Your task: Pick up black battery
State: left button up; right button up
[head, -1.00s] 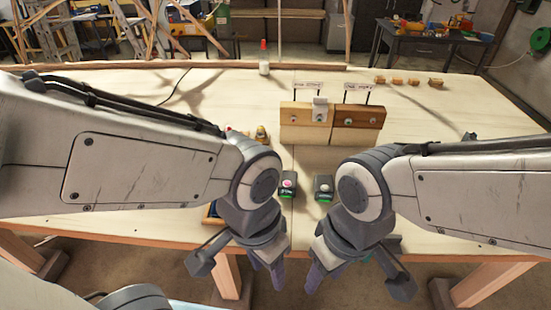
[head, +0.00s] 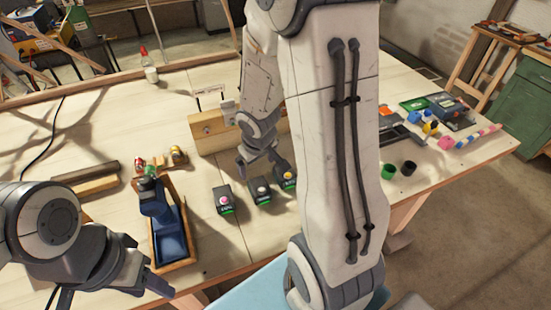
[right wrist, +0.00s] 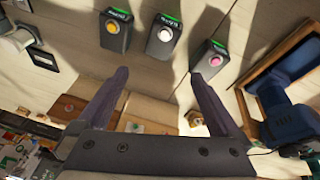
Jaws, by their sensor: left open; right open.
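Three black blocks with green ends and round pads stand in a row on the table: one with a pink pad (head: 223,200), one with a white pad (head: 261,191), one with a yellow pad (head: 286,176). They also show at the top of the right wrist view: pink (right wrist: 210,62), white (right wrist: 163,36), yellow (right wrist: 115,32). I cannot tell which, if any, is the black battery. My right gripper (head: 260,164) is open and empty, just behind the row; its spread fingers show in the right wrist view (right wrist: 159,78). My left gripper (head: 155,287) is open, low at the table's front edge.
A wooden tray (head: 187,262) with a blue thing in it lies left of the blocks. A wooden stand (head: 208,124) is behind my right gripper.

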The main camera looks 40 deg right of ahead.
aim_at(289, 174)
jog(key=d+f+m, duration=0.1)
jog(key=d+f, duration=0.1)
jog(key=d, duration=0.1)
jog(key=d+f+m, duration=0.1)
jog(key=d+f, duration=0.2)
jog(key=d, duration=0.1)
jog(key=d+f+t, duration=0.1)
jog(key=d+f, duration=0.1)
jog(key=d, duration=0.2)
jog(key=shift+s+d+f+m, duration=0.15)
jog(key=shift+s+f+m, duration=0.15)
jog(key=shift+m, duration=0.1)
jog(key=shift+b+x, duration=0.3)
jog(key=shift+x, duration=0.65)
jog(key=x, duration=0.4)
jog(key=shift+w+a+f, duration=0.1)
jog(key=shift+w+a, duration=0.05)
jog(key=shift+a, duration=0.1)
pick_arm(q)
jog(key=shift+s, duration=0.1)
pick_arm(e)
jog(key=c, duration=1.5)
grip_shut()
pick_arm(q)
jog(key=shift+r, duration=0.1)
